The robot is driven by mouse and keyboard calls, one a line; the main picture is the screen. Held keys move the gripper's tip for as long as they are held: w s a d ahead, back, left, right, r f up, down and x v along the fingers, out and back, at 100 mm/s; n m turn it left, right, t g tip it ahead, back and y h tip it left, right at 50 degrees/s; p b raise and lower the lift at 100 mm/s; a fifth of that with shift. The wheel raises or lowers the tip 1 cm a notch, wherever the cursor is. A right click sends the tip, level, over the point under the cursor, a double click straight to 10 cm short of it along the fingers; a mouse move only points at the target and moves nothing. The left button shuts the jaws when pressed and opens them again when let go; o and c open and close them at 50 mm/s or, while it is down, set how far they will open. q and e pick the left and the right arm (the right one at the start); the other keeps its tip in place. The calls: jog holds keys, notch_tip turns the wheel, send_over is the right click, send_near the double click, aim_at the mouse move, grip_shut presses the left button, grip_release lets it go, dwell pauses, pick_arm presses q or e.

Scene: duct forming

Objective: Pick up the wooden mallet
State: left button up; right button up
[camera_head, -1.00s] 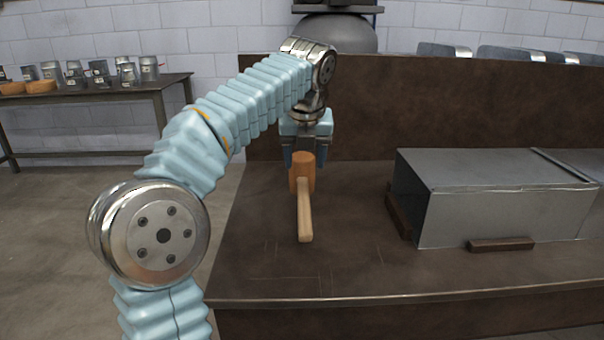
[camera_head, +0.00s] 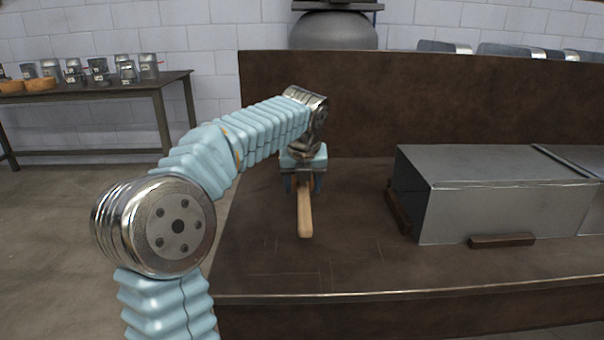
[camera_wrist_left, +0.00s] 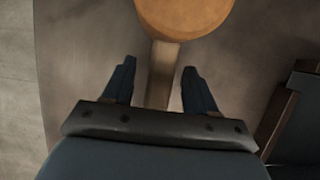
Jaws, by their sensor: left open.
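The wooden mallet (camera_head: 305,212) lies on the brown workbench, its pale handle pointing toward the front edge. In the head view its head is largely hidden behind my left gripper (camera_head: 303,184). In the left wrist view the round orange-brown mallet head (camera_wrist_left: 184,15) shows at the top, and the handle (camera_wrist_left: 160,75) runs down between the two dark fingers of my left gripper (camera_wrist_left: 158,78). The fingers are open, one on each side of the handle, with gaps. I cannot tell their exact height over the bench. My right gripper is not in view.
A grey sheet-metal duct (camera_head: 500,200) rests on the right of the workbench (camera_head: 340,275), with wooden blocks (camera_head: 502,241) against it. A raised brown panel (camera_head: 400,105) stands behind. A side table (camera_head: 100,90) with metal cups is at the far left. The bench front is clear.

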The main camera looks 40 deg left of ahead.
pick_arm(q)
jog(key=shift+f, duration=0.2)
dwell(0.4)
jog(key=shift+c, duration=0.4)
grip_shut()
